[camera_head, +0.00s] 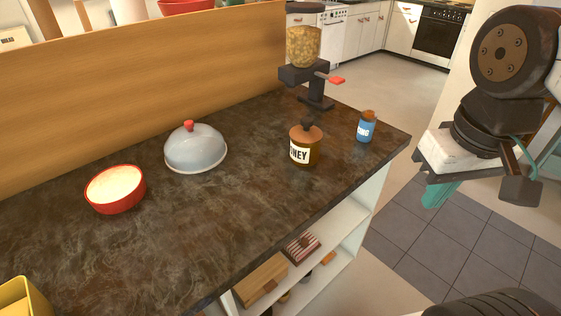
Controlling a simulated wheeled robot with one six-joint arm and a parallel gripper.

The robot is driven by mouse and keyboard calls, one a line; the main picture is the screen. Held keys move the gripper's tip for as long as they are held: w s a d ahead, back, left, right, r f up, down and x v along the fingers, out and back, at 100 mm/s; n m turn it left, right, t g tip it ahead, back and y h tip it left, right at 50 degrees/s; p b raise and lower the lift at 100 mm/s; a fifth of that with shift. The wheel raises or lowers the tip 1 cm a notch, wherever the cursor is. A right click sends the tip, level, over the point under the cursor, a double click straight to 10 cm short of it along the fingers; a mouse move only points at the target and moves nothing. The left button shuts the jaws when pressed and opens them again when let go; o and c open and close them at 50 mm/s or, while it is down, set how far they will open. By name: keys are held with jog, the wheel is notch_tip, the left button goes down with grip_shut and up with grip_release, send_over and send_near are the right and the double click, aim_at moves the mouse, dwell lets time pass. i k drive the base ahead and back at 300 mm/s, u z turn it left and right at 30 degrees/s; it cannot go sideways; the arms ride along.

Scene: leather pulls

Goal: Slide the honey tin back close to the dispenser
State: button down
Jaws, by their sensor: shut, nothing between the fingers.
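The honey tin (303,158) is a brown jar with a lighter, dark-knobbed lid and a white label, standing upright on the dark counter. The dispenser (304,73) stands behind it at the counter's back corner, with a clear hopper full of yellowish pieces, a black body and a red-tipped handle. A strip of counter shows between the tin and the dispenser's foot. My gripper (437,194) hangs to the right, off the counter's edge and apart from the tin. It is shut and empty; its far side is hidden.
A blue bottle (365,129) with a brown cap stands right of the tin, near the counter's right edge. A grey dome (195,150) and a red bowl (115,200) stand to the left. A wooden panel (140,90) borders the back. The counter's (190,240) front middle is clear.

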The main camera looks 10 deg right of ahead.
aim_at(303, 155)
jog(key=u, duration=0.65)
jog(key=k, duration=0.95)
jog(key=z, duration=1.3)
jog(key=i, duration=0.65)
jog(key=u, duration=0.1)
